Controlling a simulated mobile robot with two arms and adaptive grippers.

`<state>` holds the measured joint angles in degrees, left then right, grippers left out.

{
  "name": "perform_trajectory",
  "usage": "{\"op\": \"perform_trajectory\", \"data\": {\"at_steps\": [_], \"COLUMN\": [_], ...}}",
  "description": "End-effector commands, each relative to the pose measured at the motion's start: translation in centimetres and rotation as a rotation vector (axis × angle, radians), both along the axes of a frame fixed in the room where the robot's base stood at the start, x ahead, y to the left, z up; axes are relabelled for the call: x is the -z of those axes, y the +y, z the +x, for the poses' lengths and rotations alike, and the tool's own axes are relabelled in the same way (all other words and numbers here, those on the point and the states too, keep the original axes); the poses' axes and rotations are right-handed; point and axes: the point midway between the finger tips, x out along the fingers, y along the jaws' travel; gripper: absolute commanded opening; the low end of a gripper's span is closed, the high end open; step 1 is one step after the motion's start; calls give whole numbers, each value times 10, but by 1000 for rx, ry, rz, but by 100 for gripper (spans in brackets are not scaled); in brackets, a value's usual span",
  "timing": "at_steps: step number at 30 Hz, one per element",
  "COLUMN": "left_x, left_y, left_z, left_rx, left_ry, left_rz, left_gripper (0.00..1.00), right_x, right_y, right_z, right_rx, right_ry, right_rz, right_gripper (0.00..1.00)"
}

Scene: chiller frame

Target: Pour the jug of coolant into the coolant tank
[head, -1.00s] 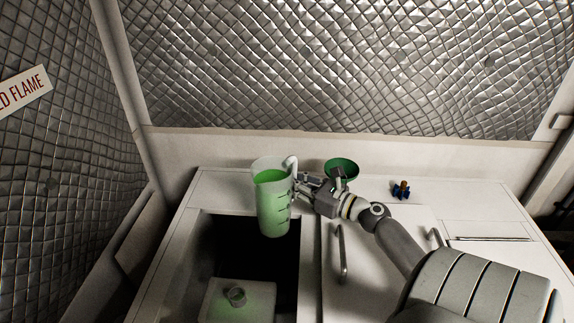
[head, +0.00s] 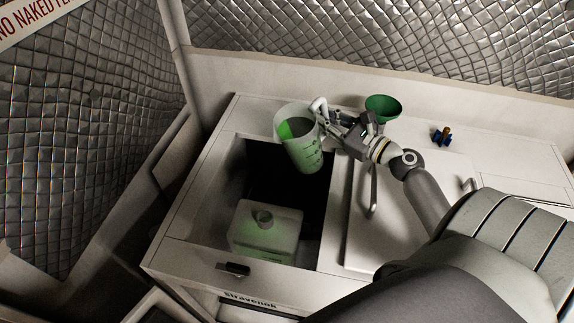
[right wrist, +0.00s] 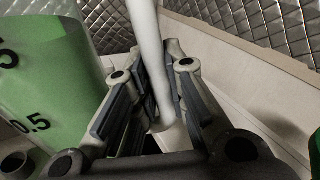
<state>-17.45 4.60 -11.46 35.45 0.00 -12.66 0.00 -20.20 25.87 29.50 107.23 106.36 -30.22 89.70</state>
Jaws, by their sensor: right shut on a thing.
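A translucent jug (head: 302,145) of green coolant is held in the air above the dark open bay. My right gripper (head: 327,117) is shut on its white handle (right wrist: 150,60). The jug looks close to upright in the head view, with liquid inside. The right wrist view also shows the jug's green side with its markings (right wrist: 45,85). The coolant tank (head: 265,232), white with a green glow, sits low in the bay. Its round open neck (head: 262,218) lies below and left of the jug. My left gripper is not in view.
A green funnel (head: 383,106) stands on the counter behind my right gripper. A closed lid with a handle (head: 373,190) is right of the bay. The bay's front edge has a dark latch (head: 232,269).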

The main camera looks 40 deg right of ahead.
Motion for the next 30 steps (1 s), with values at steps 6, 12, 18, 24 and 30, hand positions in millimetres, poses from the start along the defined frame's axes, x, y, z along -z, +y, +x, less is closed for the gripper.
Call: {"op": "perform_trajectory", "data": {"at_steps": [6, 12, 18, 24, 30], "left_x": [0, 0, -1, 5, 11], "left_y": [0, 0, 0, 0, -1], "left_z": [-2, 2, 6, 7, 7], "left_rx": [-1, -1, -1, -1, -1], "left_ry": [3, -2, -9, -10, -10], "left_rz": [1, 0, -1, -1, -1], "left_gripper": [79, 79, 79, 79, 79], "right_x": [-3, -4, -4, -1, 0], "right_y": [0, 0, 0, 2, 6], "right_z": [1, 1, 1, 0, -1], "right_rx": [0, 0, 0, 1, 0], "right_ry": [-6, -6, -6, -17, -37], "right_rz": [4, 4, 4, -44, -142], "right_gripper": [0, 0, 0, 0, 0]}}
